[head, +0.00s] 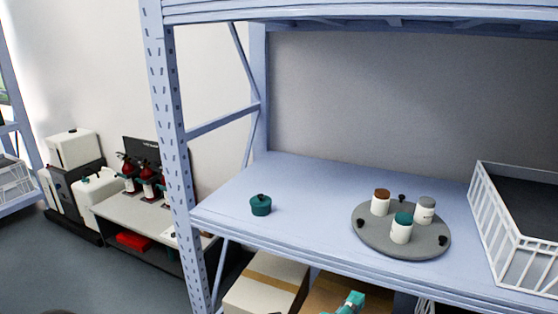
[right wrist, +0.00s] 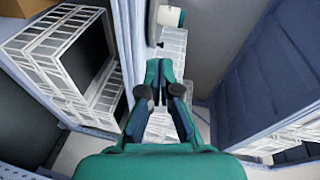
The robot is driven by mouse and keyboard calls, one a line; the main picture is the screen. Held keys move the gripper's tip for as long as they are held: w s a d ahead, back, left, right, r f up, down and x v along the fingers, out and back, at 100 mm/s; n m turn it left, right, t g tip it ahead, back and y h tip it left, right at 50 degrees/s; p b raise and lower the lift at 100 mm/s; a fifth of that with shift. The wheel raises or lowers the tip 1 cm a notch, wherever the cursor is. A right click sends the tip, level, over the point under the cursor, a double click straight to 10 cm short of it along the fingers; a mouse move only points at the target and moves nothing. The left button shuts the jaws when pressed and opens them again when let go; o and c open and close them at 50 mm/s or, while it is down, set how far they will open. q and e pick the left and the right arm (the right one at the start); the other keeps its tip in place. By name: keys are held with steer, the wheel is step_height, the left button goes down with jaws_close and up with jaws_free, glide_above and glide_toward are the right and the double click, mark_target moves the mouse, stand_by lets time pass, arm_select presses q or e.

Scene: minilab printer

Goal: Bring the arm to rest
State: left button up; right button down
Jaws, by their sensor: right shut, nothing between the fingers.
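My right gripper (head: 352,302) shows as a small teal part at the bottom edge of the head view, in front of and below the shelf board. In the right wrist view my right gripper (right wrist: 159,68) has its two fingers together, with nothing held. White wire baskets lie beyond the fingertips there. My left gripper is in neither view.
Cardboard boxes (head: 262,288) sit below. White baskets (right wrist: 62,50) stand left of my right gripper in the wrist view.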

steer(key=w+d+f+n+g, duration=0.2)
steer(key=d+f+g, duration=0.2)
steer(key=d+f, duration=1.25)
step_height(320, 180, down, 14)
steer(key=s+a+n+g+y, duration=0.1)
steer(key=s+a+n+y, duration=0.1)
steer(key=n+y, duration=0.15)
steer(key=s+a+f+n+g+y, duration=0.4)
steer(key=s+a+f+n+y, duration=0.2)
steer(key=s+a+f+n, duration=0.3)
steer(key=s+a+n+g+y, duration=0.4)
steer(key=s+a+n, duration=0.2)
steer(key=s+n, duration=0.15)
step_height(320, 180, up, 16)
steer(key=m+p, duration=0.1)
steer(key=p, duration=1.6)
steer(key=shift+p, duration=0.35)
